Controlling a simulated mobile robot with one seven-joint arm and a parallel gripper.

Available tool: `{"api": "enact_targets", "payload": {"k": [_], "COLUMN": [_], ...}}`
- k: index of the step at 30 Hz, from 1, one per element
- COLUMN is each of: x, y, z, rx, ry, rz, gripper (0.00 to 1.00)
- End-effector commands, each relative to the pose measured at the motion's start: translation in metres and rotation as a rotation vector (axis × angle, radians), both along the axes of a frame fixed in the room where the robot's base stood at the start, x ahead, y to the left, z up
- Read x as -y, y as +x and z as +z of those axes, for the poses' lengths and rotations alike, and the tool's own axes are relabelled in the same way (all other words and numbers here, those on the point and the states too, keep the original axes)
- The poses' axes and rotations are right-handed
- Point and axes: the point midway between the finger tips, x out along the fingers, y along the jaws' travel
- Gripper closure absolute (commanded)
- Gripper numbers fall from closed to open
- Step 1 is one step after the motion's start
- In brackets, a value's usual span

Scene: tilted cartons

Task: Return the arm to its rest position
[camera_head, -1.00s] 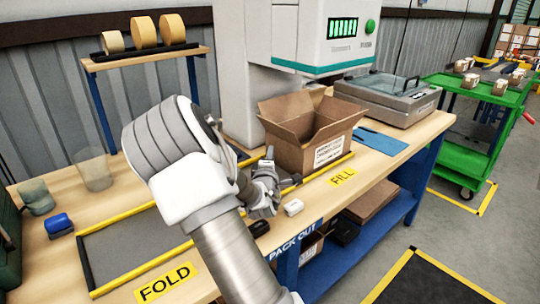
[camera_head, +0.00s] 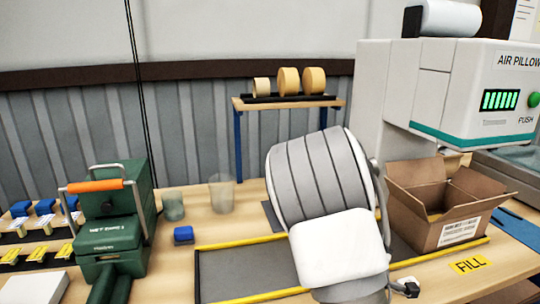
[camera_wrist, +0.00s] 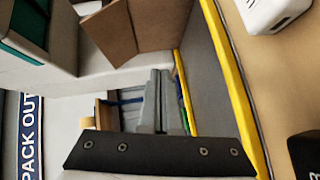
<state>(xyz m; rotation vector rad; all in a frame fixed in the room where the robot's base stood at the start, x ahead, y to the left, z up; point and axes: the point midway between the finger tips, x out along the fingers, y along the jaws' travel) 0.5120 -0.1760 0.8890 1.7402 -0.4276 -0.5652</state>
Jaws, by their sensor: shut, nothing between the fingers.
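My gripper shows in the wrist view (camera_wrist: 158,85), with its two grey fingers together and nothing between them. In the head view my arm's thick grey and white links fill the lower middle, in front of the bench. They hide most of the gripper there. An open brown carton (camera_head: 437,218) stands upright on the bench to the right of my arm, flaps spread. Brown carton flaps (camera_wrist: 110,35) also show at the top left of the wrist view, apart from the fingers.
A green case (camera_head: 108,225) with an orange handle stands at the left. A blue block (camera_head: 183,235) and cups (camera_head: 222,192) lie nearby. Tape rolls (camera_head: 289,80) sit on a rear shelf. A white device (camera_wrist: 272,12) and a black object (camera_wrist: 306,155) lie on the bench.

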Motion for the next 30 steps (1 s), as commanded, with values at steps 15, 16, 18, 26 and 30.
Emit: {"api": "enact_targets", "payload": {"k": [15,16,18,26,30], "x": [-0.102,-0.109,-0.124,-0.164,-0.174], "y": [-0.043,-0.048,-0.063,-0.135,-0.181], "z": [0.027,0.031,0.042,0.082,0.098], "rx": [-0.111,-0.123,-0.155,-0.281,-0.334], "ry": [0.953,0.991,1.071,1.265,1.306], "rz": [0.002,0.001,-0.001,-0.056,-0.124], "gripper": [1.0,1.0,1.0,1.0,1.0]}}
